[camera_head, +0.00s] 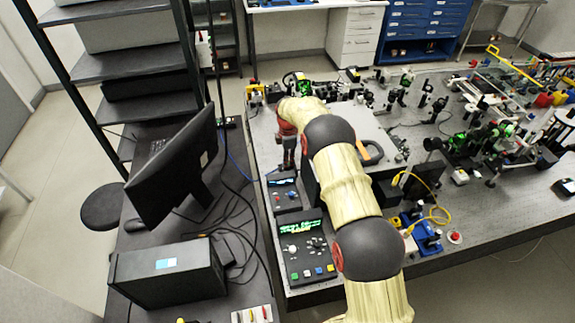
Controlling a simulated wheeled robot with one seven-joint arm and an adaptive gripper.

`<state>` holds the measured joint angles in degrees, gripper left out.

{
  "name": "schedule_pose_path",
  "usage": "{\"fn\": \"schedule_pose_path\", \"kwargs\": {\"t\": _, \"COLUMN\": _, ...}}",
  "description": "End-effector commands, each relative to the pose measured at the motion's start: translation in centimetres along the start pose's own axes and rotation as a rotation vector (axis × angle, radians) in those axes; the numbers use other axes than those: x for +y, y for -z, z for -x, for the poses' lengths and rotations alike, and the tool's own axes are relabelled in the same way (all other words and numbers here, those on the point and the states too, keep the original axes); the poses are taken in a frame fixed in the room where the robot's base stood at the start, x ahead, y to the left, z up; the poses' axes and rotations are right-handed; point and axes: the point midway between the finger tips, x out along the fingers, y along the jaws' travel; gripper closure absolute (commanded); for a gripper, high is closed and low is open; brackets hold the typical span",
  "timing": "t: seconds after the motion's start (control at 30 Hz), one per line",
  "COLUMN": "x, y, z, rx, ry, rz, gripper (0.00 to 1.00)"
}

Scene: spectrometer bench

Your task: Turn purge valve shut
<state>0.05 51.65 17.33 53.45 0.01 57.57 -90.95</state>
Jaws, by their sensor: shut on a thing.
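My arm reaches from the bottom of the head view over the bench and bends down at its far end. My gripper (289,166) is small and dark in this view and points down at the back of a small dark control box (288,203) with a lit blue display and small knobs. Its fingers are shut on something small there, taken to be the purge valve. The valve itself is hidden by the fingers, so its angle cannot be told.
A larger control panel (307,250) with a green display stands nearer, left of my arm. A monitor (177,165) and a computer case (167,277) stand on the left desk. Optics and a yellow cable (436,214) crowd the bench to the right.

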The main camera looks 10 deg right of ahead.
Motion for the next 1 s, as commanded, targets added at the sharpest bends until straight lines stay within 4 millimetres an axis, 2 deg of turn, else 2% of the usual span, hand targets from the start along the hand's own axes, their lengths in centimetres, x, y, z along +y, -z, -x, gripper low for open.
{"fn": "schedule_pose_path", "kwargs": {"t": 0.4, "x": 0.02, "y": -0.03, "z": -0.02, "rx": 0.000, "ry": 0.000, "rz": 0.220, "gripper": 1.00}}
{"fn": "schedule_pose_path", "kwargs": {"t": 1.0, "x": 0.04, "y": -0.05, "z": 0.04, "rx": -0.001, "ry": 0.000, "rz": 0.262, "gripper": 1.00}}
